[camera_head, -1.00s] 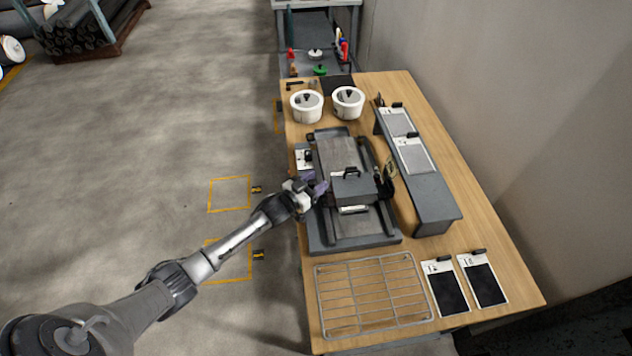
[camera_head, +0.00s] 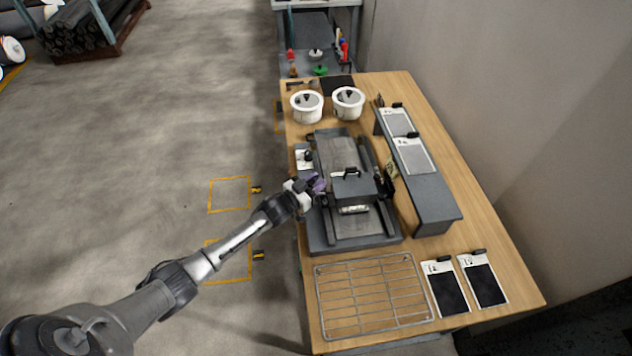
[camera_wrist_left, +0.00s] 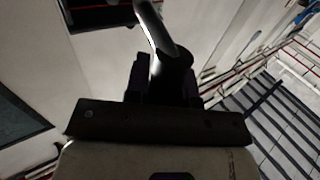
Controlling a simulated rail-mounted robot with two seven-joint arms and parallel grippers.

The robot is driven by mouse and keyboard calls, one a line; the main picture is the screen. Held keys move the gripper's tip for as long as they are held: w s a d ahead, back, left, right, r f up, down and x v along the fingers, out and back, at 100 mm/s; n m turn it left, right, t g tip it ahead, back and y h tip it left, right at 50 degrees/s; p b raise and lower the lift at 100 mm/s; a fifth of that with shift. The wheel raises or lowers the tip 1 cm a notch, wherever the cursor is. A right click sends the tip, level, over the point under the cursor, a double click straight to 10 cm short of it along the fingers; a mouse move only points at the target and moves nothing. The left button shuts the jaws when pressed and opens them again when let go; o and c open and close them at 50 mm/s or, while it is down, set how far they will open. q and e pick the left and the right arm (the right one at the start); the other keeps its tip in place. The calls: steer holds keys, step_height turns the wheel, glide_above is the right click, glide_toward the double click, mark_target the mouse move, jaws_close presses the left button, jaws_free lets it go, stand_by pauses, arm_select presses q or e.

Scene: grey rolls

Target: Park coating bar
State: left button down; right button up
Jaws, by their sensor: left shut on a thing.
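The coater (camera_head: 322,240) is a dark grey bed with side rails on the wooden table. A grey block (camera_head: 353,190) with a black top handle sits across it, taken as the coating bar's carriage. My left gripper (camera_head: 318,184), with purplish fingers, is at the block's left side, shut on a part there taken as the coating bar. In the left wrist view, a dark round piece with a bent shiny rod (camera_wrist_left: 158,35) stands between the fingers (camera_wrist_left: 163,80). The fingers and block hide the exact contact. My right gripper is not in view.
Two white pots (camera_head: 306,106) stand behind the coater. A grey raised shelf (camera_head: 432,196) with sample sheets runs along its right. A wire rack (camera_head: 374,297) and two dark panels (camera_head: 447,290) lie in front. Open floor is at left.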

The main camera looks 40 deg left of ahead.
arm_select(q)
steer(key=shift+s+d+r+p, duration=0.2)
steer(key=shift+d+p, duration=0.1)
steer(key=shift+p, duration=0.1)
steer(key=s+d+p, duration=0.4)
steer(key=s+d, duration=0.1)
steer(key=d, duration=0.1)
steer(key=shift+s+d, duration=0.15)
steer(key=shift+s, duration=0.15)
steer(key=c, duration=1.3)
jaws_free()
steer(key=shift+s, duration=0.1)
steer(key=shift+c, duration=0.2)
steer(key=shift+o, duration=1.4)
steer(key=shift+s+d+f, duration=0.1)
steer(key=shift+d+f, duration=0.05)
steer(key=shift+o, duration=0.5)
